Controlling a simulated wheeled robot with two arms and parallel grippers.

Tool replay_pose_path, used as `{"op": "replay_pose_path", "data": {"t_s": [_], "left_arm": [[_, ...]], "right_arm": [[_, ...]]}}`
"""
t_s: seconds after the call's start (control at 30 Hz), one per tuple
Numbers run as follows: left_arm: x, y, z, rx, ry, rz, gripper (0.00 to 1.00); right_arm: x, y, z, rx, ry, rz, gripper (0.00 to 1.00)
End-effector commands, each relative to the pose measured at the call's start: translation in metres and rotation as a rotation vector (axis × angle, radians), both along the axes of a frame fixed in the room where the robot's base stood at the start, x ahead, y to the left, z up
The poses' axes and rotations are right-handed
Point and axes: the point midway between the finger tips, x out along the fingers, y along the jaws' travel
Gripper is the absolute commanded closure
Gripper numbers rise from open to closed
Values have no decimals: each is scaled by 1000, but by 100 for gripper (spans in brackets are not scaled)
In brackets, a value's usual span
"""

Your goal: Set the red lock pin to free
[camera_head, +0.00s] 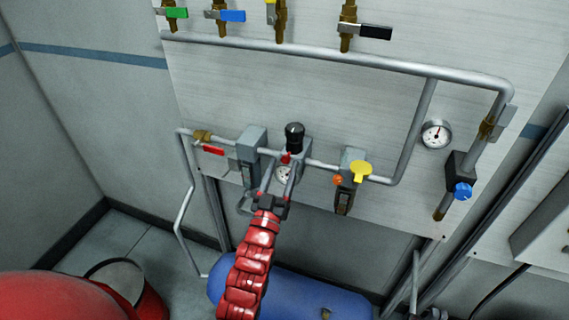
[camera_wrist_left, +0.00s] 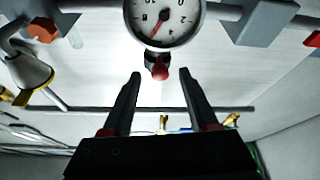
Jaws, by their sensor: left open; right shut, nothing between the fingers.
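The red lock pin (camera_head: 286,158) is a small red piece at the base of the black regulator knob (camera_head: 294,133), above a round gauge (camera_head: 283,175). In the left wrist view the rounded red pin (camera_wrist_left: 160,72) shows just below the gauge dial (camera_wrist_left: 162,16). My left gripper (camera_head: 282,166) reaches up to the regulator and is open. In the left wrist view its two fingers (camera_wrist_left: 157,78) point at the pin, one on each side in the picture, with gaps; contact is not visible. My right gripper is not in view.
A yellow handle (camera_head: 361,170) and an orange-red part (camera_head: 338,180) sit right of the regulator. A red lever (camera_head: 213,150) is to the left. Pipes cross the panel (camera_head: 350,95). A blue tank (camera_head: 300,295) lies below. A blue knob (camera_head: 463,191) is far right.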

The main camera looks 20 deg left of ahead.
Motion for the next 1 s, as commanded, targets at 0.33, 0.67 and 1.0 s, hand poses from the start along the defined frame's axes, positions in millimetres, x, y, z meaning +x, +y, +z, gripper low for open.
{"op": "replay_pose_path", "data": {"t_s": [0.33, 0.67, 1.0], "left_arm": [[-76, -2, -37, 0, 3, 0, 40], [-129, -4, -55, 0, 2, 1, 40], [-139, -4, -55, 0, -4, 1, 40]], "right_arm": [[0, 0, -31, 0, 0, 0, 100], [0, 0, -46, 0, 0, 0, 100], [0, 0, -47, 0, 0, 0, 100]]}}
